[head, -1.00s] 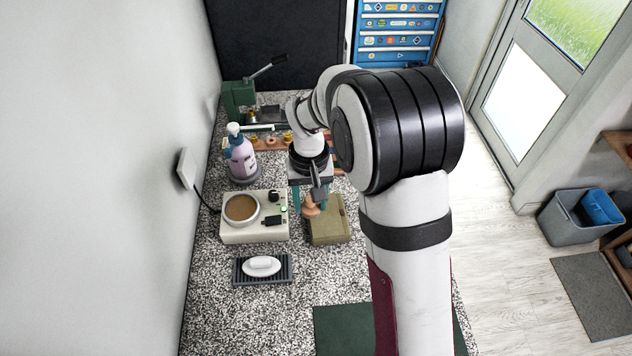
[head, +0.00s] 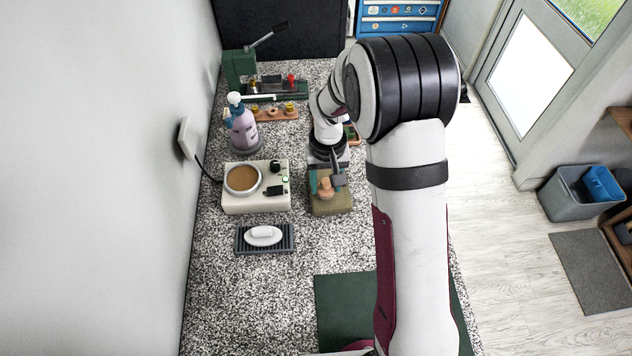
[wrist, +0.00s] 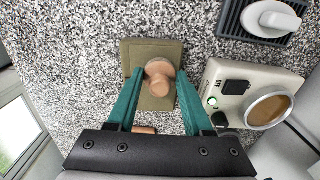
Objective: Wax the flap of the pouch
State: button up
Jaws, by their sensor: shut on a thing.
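An olive pouch (head: 332,207) lies on the speckled counter right of the wax warmer, and it also shows in the wrist view (wrist: 135,52). My gripper (head: 326,182) is over the pouch, and in the wrist view its teal fingers (wrist: 158,76) are on either side of a wooden applicator (wrist: 160,71) with a round knob. The applicator also shows in the head view (head: 326,188). The gripper is shut on it. Its underside is hidden, so I cannot tell whether it touches the pouch. Brown wax (head: 242,178) fills the round pot of the cream warmer (head: 236,203).
A soap dish (head: 242,247) with white soap stands in front of the warmer. A spray bottle (head: 242,128) and a green press (head: 238,66) stand behind it. A green mat (head: 342,300) lies nearer me. The speckled counter left of the mat is clear.

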jog(key=shift+w+d, duration=0.2)
jog(key=shift+d, duration=2.1)
jog(key=shift+w+a, duration=0.15)
jog(key=shift+w, duration=0.6)
jog(key=shift+w+a, duration=0.15)
jog(key=shift+a, duration=0.1)
jog(key=shift+s+a, duration=0.15)
jog(key=shift+a, duration=1.55)
jog(key=shift+s+a, duration=0.1)
jog(key=shift+a, duration=1.6)
jog(key=shift+w+a, duration=0.15)
jog(key=shift+w, duration=0.95)
jog(key=shift+w+d, duration=0.2)
jog(key=shift+d, duration=3.6)
jog(key=shift+w+a, duration=0.1)
jog(key=shift+w, duration=0.7)
jog(key=shift+w+a, duration=0.1)
jog(key=shift+a, duration=0.15)
jog(key=shift+s+a, duration=0.2)
jog(key=shift+a, duration=3.25)
notch_tip(320, 180, up, 7)
jog(key=shift+f, duration=0.2)
